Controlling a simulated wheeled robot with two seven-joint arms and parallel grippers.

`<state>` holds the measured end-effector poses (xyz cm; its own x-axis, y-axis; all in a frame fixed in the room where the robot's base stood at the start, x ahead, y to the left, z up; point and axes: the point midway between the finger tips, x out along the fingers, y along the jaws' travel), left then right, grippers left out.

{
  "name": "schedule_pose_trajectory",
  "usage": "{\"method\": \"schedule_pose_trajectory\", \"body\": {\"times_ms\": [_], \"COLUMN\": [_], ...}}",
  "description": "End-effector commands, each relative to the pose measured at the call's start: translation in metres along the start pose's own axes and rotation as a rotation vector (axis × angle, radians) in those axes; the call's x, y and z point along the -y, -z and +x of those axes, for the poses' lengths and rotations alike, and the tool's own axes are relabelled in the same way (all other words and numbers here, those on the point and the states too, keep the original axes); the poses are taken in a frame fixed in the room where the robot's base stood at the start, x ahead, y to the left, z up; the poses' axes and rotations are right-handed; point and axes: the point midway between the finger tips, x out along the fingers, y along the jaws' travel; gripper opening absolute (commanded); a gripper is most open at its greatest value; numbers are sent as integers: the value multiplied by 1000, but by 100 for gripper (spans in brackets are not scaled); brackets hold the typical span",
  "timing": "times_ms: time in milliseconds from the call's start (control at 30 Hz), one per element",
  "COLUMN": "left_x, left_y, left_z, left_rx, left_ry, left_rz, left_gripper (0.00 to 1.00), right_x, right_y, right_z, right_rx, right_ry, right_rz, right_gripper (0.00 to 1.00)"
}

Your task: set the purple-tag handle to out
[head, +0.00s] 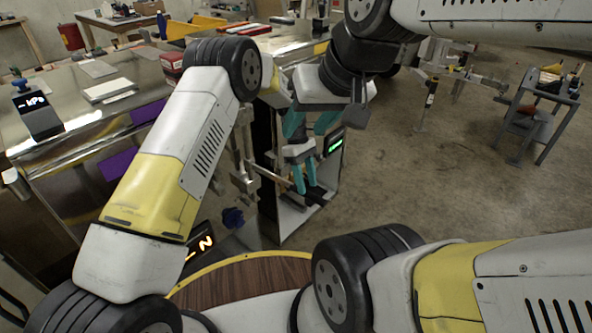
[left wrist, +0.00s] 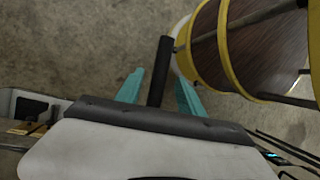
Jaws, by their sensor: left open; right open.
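A lever with a dark grip (head: 317,195) stands out from a metal cabinet low in the middle of the head view. I see no purple tag on it. My left gripper (head: 305,182) is open, with its teal fingers at this grip. In the left wrist view a black bar (left wrist: 161,68) lies between the spread fingers of the left gripper (left wrist: 158,92); I cannot tell if they touch it.
A bench with purple panels (head: 118,163) is at the left. A green-lit display (head: 335,143) is on the cabinet, and a dark blue knob (head: 233,217) is left of it. A grey cart (head: 540,110) stands at the far right.

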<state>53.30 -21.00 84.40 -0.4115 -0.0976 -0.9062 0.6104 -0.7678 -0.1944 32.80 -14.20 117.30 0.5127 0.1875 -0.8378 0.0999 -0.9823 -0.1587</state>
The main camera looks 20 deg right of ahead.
Motion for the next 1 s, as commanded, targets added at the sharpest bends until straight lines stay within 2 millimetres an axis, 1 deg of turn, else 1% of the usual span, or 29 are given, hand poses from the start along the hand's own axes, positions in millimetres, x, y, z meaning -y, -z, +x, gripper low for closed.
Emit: {"method": "schedule_pose_trajectory", "body": {"times_ms": [33, 100, 200, 300, 433, 667, 767, 867, 967, 1000], "left_x": [-1, -1, -1, 0, 0, 0, 2, 13, 35, 47], "left_y": [0, 0, 0, 0, 0, 0, 1, 4, 9, 11], "left_z": [-11, -24, -38, -48, -53, -53, -60, -84, -124, -143], "left_rx": [-1, -1, -1, 0, 0, 0, -3, -13, -37, -52], "left_ry": [-3, -4, -2, -1, -1, 0, -10, -42, -99, -127], "left_rz": [0, 0, 0, -1, -1, -1, 6, 32, 81, 107], "left_gripper": [45, 45, 45, 45, 45, 45, 45, 45, 45, 45], "right_x": [0, 0, 0, 0, 0, 0, 0, 0, 0, 0], "right_y": [0, 0, 0, 0, 0, 0, 0, 0, 0, 0], "right_z": [0, 0, 0, 0, 0, 0, 0, 0, 0, 0], "right_rx": [0, 0, 0, 0, 0, 0, 0, 0, 0, 0], "right_ry": [0, 0, 0, 0, 0, 0, 0, 0, 0, 0], "right_rz": [0, 0, 0, 0, 0, 0, 0, 0, 0, 0], "right_gripper": [45, 45, 45, 45, 45, 45, 45, 45, 45, 45]}}
